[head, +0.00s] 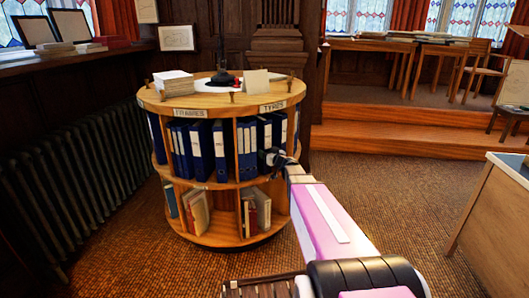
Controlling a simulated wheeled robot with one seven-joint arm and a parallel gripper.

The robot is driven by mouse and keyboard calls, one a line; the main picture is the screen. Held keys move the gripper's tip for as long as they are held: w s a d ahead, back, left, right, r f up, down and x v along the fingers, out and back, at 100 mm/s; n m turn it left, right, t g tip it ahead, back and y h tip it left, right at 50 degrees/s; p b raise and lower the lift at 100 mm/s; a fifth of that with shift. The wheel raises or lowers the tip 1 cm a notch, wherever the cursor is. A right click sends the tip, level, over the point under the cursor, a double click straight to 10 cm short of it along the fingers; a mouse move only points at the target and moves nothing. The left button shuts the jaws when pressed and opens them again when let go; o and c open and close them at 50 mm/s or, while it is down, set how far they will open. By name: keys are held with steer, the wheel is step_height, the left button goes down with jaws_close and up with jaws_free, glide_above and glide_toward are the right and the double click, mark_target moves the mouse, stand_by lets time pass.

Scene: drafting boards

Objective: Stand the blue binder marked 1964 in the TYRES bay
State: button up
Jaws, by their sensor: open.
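The round wooden bookcase (215,188) has a FRAMES label (189,113) on the left and a TYRES label (272,106) on the right. Blue binders stand upright in the TYRES bay (264,132) and in the FRAMES bay (200,150). Their spine labels are too small to read, so I cannot tell which is marked 1964. My gripper (270,157) is open, at the lower front of the TYRES bay, close to the binders there. It hides part of them, and I cannot tell whether it touches one. I see nothing held in it.
The bookcase top holds a stack of paper (173,84), a folded card (256,82) and a dark stand. The lower shelf holds several books (257,212). A radiator (70,160) is at left, a desk (490,205) at right. Carpet between bookcase and desk is clear beyond my arm.

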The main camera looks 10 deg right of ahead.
steer(key=v, duration=0.9)
steer(key=s+a+f+g+y, duration=0.1)
steer(key=s+a+f+g, duration=0.8)
steer(key=s, duration=0.4)
steer(key=s+d+f+m+g+h, duration=0.2)
steer(key=s+g+h, duration=0.1)
steer(key=s, duration=0.4)
steer(key=s+d+f+m+g+h, duration=0.2)
steer(key=s+f+m+g+h, duration=0.1)
steer(key=s, duration=0.4)
steer(key=g+h, duration=0.1)
steer(key=h, duration=0.1)
steer(key=shift+h, duration=0.4)
